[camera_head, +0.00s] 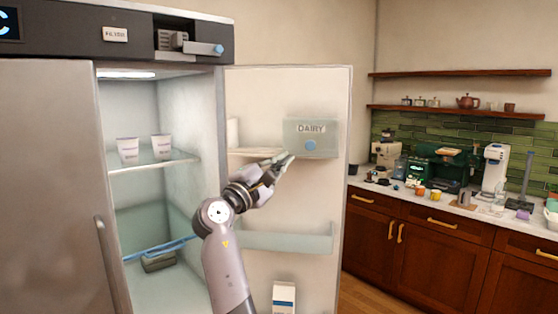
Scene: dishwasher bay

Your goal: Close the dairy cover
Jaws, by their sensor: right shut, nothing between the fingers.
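The dairy cover (325,140) is a pale, see-through panel on the inside of the open fridge door. My left gripper is not in view.
The fridge door (285,200) stands open, with a clear bin (290,241) and a carton (284,297) lower down. Two white cups (127,149) stand on a fridge shelf. A counter (450,207) with coffee machines is at the right.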

